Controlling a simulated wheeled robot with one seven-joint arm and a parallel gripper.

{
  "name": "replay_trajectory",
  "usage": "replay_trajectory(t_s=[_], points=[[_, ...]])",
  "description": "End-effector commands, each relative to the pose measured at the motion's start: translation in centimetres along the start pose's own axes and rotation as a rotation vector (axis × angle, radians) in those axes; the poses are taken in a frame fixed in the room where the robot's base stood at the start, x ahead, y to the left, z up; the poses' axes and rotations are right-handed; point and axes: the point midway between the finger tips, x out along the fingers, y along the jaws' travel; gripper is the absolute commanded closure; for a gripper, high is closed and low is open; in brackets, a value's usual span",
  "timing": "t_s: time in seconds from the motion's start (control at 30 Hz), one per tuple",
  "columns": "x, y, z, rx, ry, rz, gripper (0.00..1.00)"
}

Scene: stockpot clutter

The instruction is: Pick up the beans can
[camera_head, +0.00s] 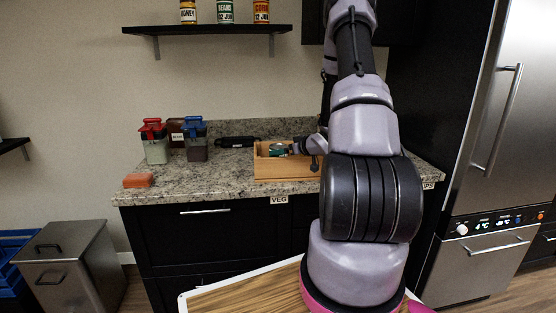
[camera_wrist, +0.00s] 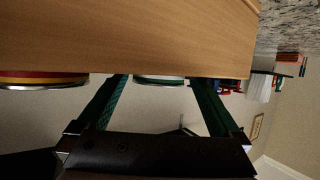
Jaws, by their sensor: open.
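A green-labelled can marked BEANS (camera_head: 225,12) stands on the black wall shelf in the head view, its top cut off by the frame. My gripper (camera_head: 277,150) is at the wooden box on the counter, small and partly hidden by my arm. In the wrist view, which looks upside down, my gripper (camera_wrist: 163,103) is open, its two green fingers apart. The rim of a can with a green and white band (camera_wrist: 158,80) shows between them past the wooden wall. Most of that can is hidden and its label is unreadable.
The wooden box (camera_head: 287,170) stands on the granite counter; its wall (camera_wrist: 130,35) fills the wrist view's top. A red-and-yellow can rim (camera_wrist: 42,79) shows beside the left finger. Red-lidded (camera_head: 154,145) and blue-lidded (camera_head: 195,140) containers and an orange block (camera_head: 138,180) stand left.

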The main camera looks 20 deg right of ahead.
Motion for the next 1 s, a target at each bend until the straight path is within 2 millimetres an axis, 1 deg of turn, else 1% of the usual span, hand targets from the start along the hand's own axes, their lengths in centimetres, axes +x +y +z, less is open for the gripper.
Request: replay_trajectory(t_s=[0.03, 0.1, 0.23, 0.33, 0.53, 0.57, 0.6, 0.67, 0.7, 0.77, 0.8, 1.0], points=[[0.9, -0.2, 0.1, -0.001, -0.001, -0.004, 0.0], [2.1, -0.1, 0.2, -0.001, -0.001, -0.004, 0.0], [3.7, 0.0, 0.2, 0.0, -0.001, -0.003, 0.0], [4.2, 0.0, 0.2, 0.001, -0.001, -0.001, 0.0], [4.3, 0.1, 0.1, 0.001, -0.001, 0.0, 0.0], [4.3, 0.1, 0.1, 0.001, -0.001, 0.0, 0.08], [4.3, 0.0, 0.1, 0.001, -0.001, 0.0, 0.23], [4.2, 0.0, 0.1, 0.001, -0.001, 0.0, 0.46], [4.2, 0.0, 0.1, 0.001, -0.001, 0.0, 0.61], [4.2, 0.0, 0.1, 0.001, -0.001, 0.0, 0.84], [4.2, 0.0, 0.1, 0.001, -0.001, -0.001, 0.99], [4.2, 0.1, 0.0, 0.0, 0.001, -0.001, 1.0]])
